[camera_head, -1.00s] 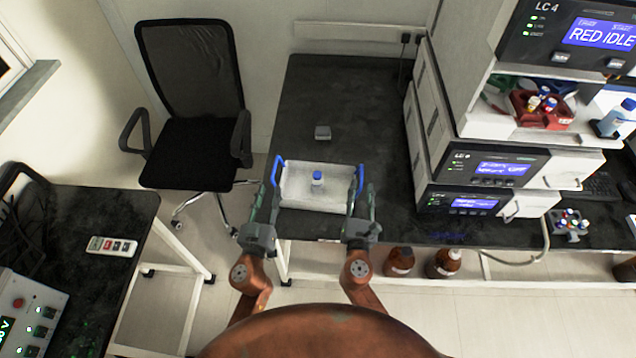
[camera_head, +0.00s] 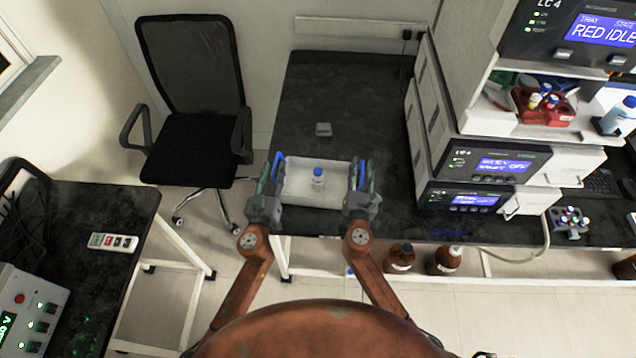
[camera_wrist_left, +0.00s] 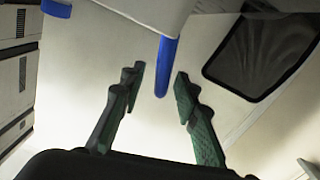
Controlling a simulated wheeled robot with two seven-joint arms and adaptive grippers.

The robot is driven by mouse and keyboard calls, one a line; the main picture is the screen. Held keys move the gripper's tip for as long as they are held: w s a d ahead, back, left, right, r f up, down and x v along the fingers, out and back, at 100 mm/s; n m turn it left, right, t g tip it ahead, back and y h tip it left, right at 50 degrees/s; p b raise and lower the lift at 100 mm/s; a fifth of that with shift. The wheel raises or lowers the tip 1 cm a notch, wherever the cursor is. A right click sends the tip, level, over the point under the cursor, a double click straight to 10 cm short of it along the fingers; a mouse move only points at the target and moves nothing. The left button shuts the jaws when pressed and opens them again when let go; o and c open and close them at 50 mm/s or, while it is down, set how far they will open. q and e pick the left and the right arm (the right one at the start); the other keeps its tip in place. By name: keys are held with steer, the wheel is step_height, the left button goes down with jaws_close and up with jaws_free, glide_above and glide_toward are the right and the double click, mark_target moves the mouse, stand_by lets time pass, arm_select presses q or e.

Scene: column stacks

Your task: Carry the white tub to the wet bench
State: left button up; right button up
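The white tub (camera_head: 300,185) stands on the black bench top, near its front edge, with a blue-capped vial (camera_head: 318,178) inside. It has a blue handle on each side. My left gripper (camera_head: 270,174) is at the left handle. In the left wrist view its fingers (camera_wrist_left: 160,72) are apart, with the blue handle (camera_wrist_left: 166,62) between their tips and gaps on both sides. My right gripper (camera_head: 364,176) is at the right handle; its fingers look apart around it, partly hiding it. No label shows which surface is the wet bench.
A small grey block (camera_head: 323,130) lies behind the tub. Stacked instruments (camera_head: 480,165) stand to the right. A second black bench (camera_head: 75,215) with a control box is at left, beyond a floor gap. An office chair (camera_head: 195,140) stands behind that gap.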

arm_select(q)
jaws_close()
arm_select(e)
jaws_close()
stand_by(0.4)
